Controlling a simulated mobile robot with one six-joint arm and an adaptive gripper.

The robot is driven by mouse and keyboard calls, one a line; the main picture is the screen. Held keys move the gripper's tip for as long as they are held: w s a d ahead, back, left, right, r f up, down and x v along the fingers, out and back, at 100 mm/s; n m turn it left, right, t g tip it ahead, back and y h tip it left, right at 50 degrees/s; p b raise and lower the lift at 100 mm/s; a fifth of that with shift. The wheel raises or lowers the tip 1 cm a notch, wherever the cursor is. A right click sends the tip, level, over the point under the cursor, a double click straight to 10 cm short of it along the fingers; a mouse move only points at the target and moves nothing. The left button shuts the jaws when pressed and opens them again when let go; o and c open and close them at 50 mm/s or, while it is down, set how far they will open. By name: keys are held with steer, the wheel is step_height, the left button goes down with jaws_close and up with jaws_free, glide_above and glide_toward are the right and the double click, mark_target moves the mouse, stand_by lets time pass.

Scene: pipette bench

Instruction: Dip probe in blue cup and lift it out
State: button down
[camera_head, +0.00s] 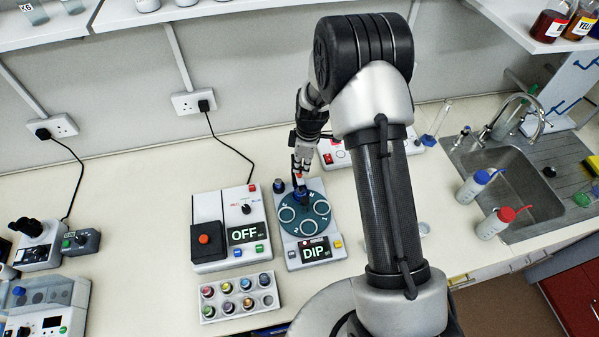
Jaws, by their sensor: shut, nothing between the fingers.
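The dip station (331,261) is a light grey unit with a "DIP" display and a teal round plate (302,216) with several pale-ringed places. A small blue item (301,197) sits at the back of the plate, just under my gripper; it may be the blue cup, but it is partly covered. My gripper (300,178) points down over the back of the station, its fingers together. I cannot tell whether it touches anything. A dark blue knob-like item (279,186) stands at the station's back left corner. I cannot make out the probe clearly.
A control box (210,262) with an "OFF" display stands left of the station. A white rack (208,309) with several coloured caps lies in front of it. A white unit with red switches (343,150) is behind. The sink (510,170) and two bottles are at right.

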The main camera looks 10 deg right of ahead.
step_height(320, 180, down, 2)
steer(key=shift+f+b, duration=0.2)
steer(key=shift+b, duration=0.95)
steer(key=shift+r+p, duration=0.35)
steer(key=d, duration=0.1)
steer(key=s+d+r, duration=0.1)
steer(key=d, duration=0.1)
steer(key=shift+b, duration=0.3)
steer(key=shift+a, duration=0.1)
step_height(320, 180, up, 12)
steer(key=d, duration=0.1)
steer(key=shift+s, duration=0.25)
